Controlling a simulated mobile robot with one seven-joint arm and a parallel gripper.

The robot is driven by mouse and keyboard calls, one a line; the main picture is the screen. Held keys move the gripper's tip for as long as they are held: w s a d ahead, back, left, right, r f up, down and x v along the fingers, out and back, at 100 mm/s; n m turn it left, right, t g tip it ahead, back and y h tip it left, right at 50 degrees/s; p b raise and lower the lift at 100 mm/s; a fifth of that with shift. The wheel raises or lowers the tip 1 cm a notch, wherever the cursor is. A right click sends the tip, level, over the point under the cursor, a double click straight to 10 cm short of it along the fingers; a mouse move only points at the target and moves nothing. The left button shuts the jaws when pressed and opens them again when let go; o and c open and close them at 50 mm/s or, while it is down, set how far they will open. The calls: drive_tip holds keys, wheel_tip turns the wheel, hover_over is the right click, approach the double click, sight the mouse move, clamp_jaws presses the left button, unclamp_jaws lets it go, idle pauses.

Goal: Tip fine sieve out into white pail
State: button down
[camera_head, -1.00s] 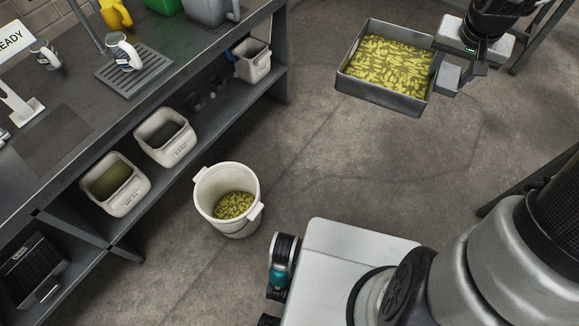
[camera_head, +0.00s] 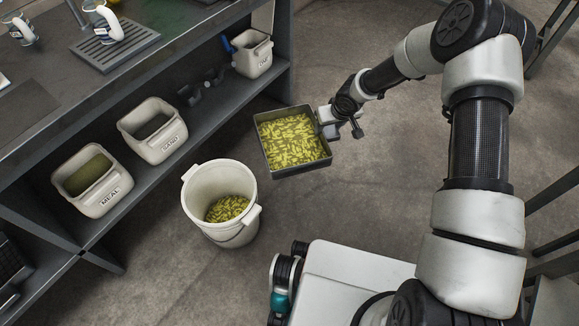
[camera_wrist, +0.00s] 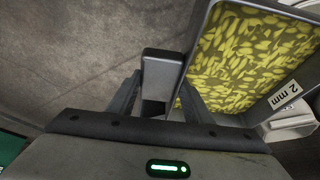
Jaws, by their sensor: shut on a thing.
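The fine sieve (camera_head: 266,163) is a square grey tray with yellow-green pellets spread over its mesh. It hangs nearly level over the floor, to the upper right of the white pail. In the wrist view its rim (camera_wrist: 196,50) carries a label reading 2 mm. My gripper (camera_head: 331,122) is shut on the sieve's handle at its right side; the fingers also show around the handle in the wrist view (camera_wrist: 157,95). The white pail (camera_head: 203,184) stands upright on the floor with some similar pellets at its bottom. The sieve and pail are apart.
A dark workbench (camera_head: 150,58) runs along the left. Its lower shelf holds a MEAL bin (camera_head: 106,193), a SAND bin (camera_head: 163,149) and another white bin (camera_head: 253,62) at the far end. Open floor (camera_head: 330,205) lies right of the pail.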

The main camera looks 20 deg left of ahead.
sight(309, 142)
drive_tip(key=s+a+f, duration=0.1)
drive_tip(key=a+f, duration=0.1)
drive_tip(key=s+a+f+n, duration=0.1)
drive_tip(key=a+f, duration=0.1)
drive_tip(key=f, duration=0.1)
drive_tip(key=s+a+f+n, duration=0.1)
drive_tip(key=a+f, duration=0.1)
drive_tip(key=shift+s+f+g+y, duration=0.15)
drive_tip(key=shift+f+g+y, duration=0.15)
drive_tip(key=shift+f, duration=0.05)
drive_tip(key=s+a+f+n, duration=0.2)
drive_tip(key=s+a+f, duration=0.2)
drive_tip(key=f, duration=0.3)
drive_tip(key=shift+s+a+f+n+g+y, duration=0.2)
drive_tip(key=shift+s+a+n+g+y, duration=0.15)
drive_tip(key=shift+s, duration=0.25)
drive_tip(key=shift+r, duration=0.15)
